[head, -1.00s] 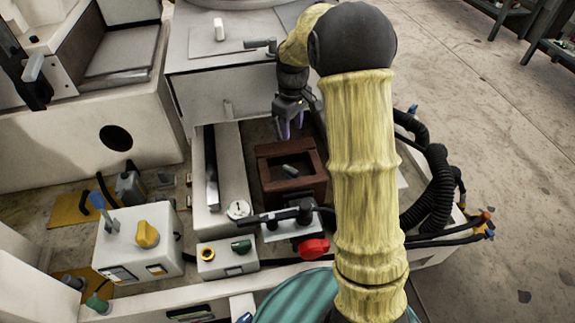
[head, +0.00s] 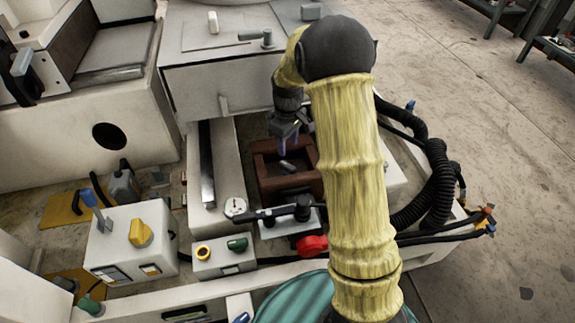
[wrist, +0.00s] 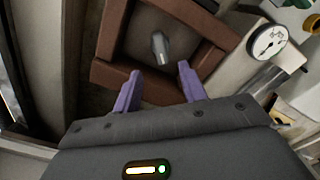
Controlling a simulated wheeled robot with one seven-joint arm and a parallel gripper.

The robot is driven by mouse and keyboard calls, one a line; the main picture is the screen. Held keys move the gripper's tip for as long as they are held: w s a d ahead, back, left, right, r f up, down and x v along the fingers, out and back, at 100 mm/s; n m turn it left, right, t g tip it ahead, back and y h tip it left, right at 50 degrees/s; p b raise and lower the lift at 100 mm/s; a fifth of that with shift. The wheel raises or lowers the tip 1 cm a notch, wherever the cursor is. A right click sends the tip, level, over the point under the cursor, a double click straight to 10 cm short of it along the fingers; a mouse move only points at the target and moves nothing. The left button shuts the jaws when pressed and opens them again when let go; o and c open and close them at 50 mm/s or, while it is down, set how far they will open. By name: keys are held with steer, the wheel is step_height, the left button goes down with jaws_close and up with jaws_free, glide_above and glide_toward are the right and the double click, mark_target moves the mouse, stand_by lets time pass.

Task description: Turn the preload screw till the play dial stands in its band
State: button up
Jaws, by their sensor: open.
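My gripper (head: 284,143) hangs over the far side of a brown open-topped box, its purple fingers apart and empty. In the wrist view the open fingers (wrist: 158,77) point at the box (wrist: 112,76). A grey, rounded metal piece (wrist: 160,47) stands inside the box, ahead of the fingers and apart from them; it also shows in the head view (head: 287,166). I cannot tell if this is the preload screw. A round white dial (head: 235,207) sits left of the box. Its dark needle shows in the wrist view (wrist: 268,42), but its band is unclear.
A switch box (head: 224,257) and a yellow-knobbed control box (head: 132,240) stand nearer left. A pale machine block (head: 215,80) rises behind my gripper.

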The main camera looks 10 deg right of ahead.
mark_target(288, 165)
step_height(288, 165, down, 9)
steer(key=b, duration=0.2)
steer(key=shift+b, duration=0.3)
steer(key=shift+r, duration=0.1)
jaws_close()
